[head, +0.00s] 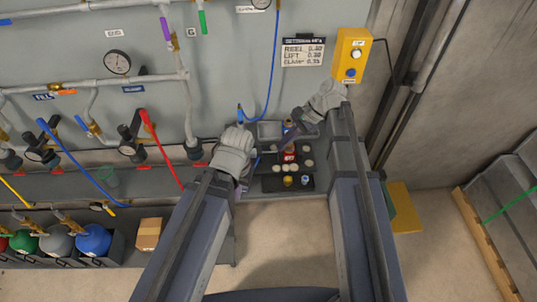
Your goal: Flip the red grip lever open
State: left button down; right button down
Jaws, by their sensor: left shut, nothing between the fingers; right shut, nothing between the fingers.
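The red grip lever (160,147) is a long bar on the pipework at the left of the head view. It slants from its upper left end down to the lower right. My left gripper (243,186) is to the right of the lever, apart from it, and shut with nothing in it; its fingers are small and partly hidden by the wrist. My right gripper (288,138) is further right, over the small dark shelf, and shut and empty. Neither gripper touches the lever.
A blue lever (70,150) and a gauge (117,62) are on the pipes. A blue hose (271,75) hangs near my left wrist. The shelf (268,184) holds a red can (290,156) and small parts. A yellow button box (351,55) is at upper right.

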jog(key=b+x, duration=0.7)
jog(key=x, duration=0.3)
jog(key=shift+d+f+b, duration=0.1)
jog(key=shift+f+b, duration=0.05)
jog(key=shift+b, duration=0.15)
jog(key=shift+s+a+r+p, duration=0.25)
jog(key=shift+a+r+p, duration=0.2)
jog(key=shift+a+r, duration=0.05)
jog(key=shift+s+a+r+p, duration=0.3)
jog(key=shift+a+r+p, duration=0.15)
jog(key=shift+s+a+r, duration=0.15)
jog(key=shift+s+a, duration=0.15)
jog(key=shift+a, duration=0.3)
jog(key=shift+a+r+h+p, duration=0.25)
jog(key=shift+a+h+p, duration=0.15)
jog(key=shift+p, duration=0.45)
